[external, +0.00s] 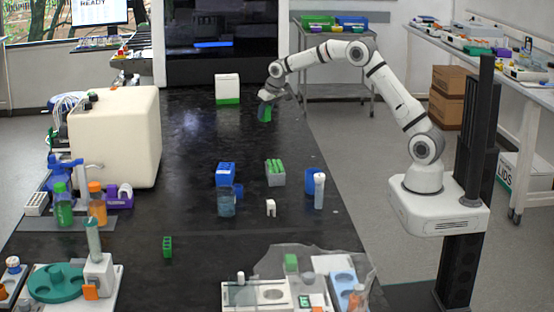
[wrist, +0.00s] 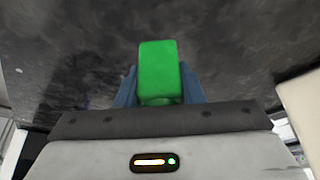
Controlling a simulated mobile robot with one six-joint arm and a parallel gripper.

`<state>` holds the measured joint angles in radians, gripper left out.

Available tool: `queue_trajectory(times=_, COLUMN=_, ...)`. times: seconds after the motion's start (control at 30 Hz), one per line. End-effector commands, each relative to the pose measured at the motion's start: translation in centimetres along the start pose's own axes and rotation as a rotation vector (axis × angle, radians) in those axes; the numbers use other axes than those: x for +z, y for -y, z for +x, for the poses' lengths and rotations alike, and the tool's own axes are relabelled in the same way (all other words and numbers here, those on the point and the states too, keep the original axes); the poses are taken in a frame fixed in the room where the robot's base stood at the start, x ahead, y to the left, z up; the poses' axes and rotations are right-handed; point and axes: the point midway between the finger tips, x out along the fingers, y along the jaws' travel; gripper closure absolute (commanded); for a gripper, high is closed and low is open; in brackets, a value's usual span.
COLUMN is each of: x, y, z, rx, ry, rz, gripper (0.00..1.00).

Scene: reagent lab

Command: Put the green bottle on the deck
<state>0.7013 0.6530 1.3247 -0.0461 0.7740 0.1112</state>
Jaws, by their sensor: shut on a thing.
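My gripper (external: 266,99) is at the far end of the black bench, its fingers pointing down. It is shut on the green bottle (external: 265,114), a small boxy green thing. In the wrist view the green bottle (wrist: 158,68) sits between the two blue-grey fingers of my gripper (wrist: 158,88), with a narrower part towards the palm. Whether its underside touches the bench is hard to tell. A white low unit with a round recess, perhaps the deck (external: 235,297), stands at the near edge of the bench.
A white and green box (external: 228,88) stands left of my gripper. Mid-bench are a blue box (external: 225,172), a grey rack with green tops (external: 276,176) and a white-capped tube (external: 319,190). A large cream machine (external: 105,135) fills the left side.

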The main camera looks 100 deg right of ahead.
Motion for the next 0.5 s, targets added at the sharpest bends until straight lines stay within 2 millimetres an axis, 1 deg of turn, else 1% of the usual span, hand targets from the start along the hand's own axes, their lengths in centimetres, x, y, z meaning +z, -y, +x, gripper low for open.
queue_trajectory(times=0.17, x=1.0, y=0.0, z=2.4, rx=0.000, ry=0.002, rz=0.000, gripper=0.91)
queue_trajectory(times=0.3, x=2.1, y=0.0, z=4.9, rx=0.000, ry=0.003, rz=-0.001, gripper=0.91)
queue_trajectory(times=0.4, x=2.6, y=0.0, z=6.1, rx=0.000, ry=0.002, rz=-0.001, gripper=0.91)
queue_trajectory(times=0.5, x=2.8, y=0.0, z=6.7, rx=0.000, ry=0.000, rz=-0.001, gripper=0.91)
